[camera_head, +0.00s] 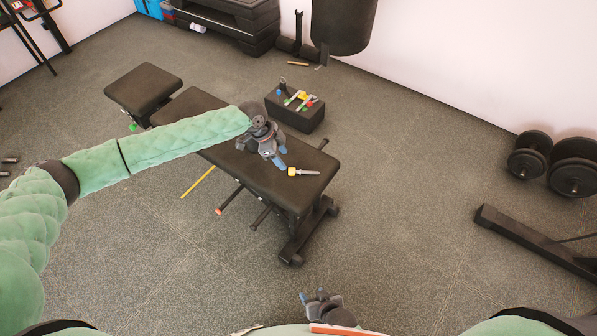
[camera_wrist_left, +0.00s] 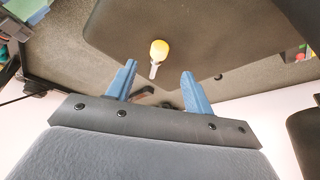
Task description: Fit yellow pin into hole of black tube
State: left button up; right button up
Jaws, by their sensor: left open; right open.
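The yellow pin (camera_head: 303,172), with a yellow head and a grey shaft, lies on the black bench pad. In the left wrist view the pin (camera_wrist_left: 159,50) lies beyond the gap between the fingers, apart from them. My left gripper (camera_head: 281,157) is open and empty over the bench, just left of the pin; its blue fingers also show in the left wrist view (camera_wrist_left: 157,83). My right gripper (camera_head: 319,295) is open and empty low in the picture, far from the bench. Dark bars (camera_head: 262,216) stick out from the bench's side; I cannot tell which is the black tube, and no hole is clear.
A black box (camera_head: 296,116) behind the bench carries several small coloured items. A yellow stick (camera_head: 198,182) is left of the bench, near floor level. Dumbbells (camera_head: 528,156) stand at the right.

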aim_at(291, 169)
pick_arm(q)
jog(key=shift+x, duration=3.75)
jog(key=c, duration=1.1)
jog(key=shift+r, duration=0.1)
jog(key=r, duration=0.4)
jog(key=shift+s+d+r, duration=0.2)
jog(key=shift+s+d, duration=0.05)
jog(key=shift+s, duration=0.1)
jog(key=s+d+r, duration=0.4)
jog(key=s, duration=0.1)
jog(key=s+d+r, duration=0.2)
jog(key=s+d, duration=0.1)
jog(key=shift+s+r, duration=0.2)
jog(key=shift+r, duration=0.05)
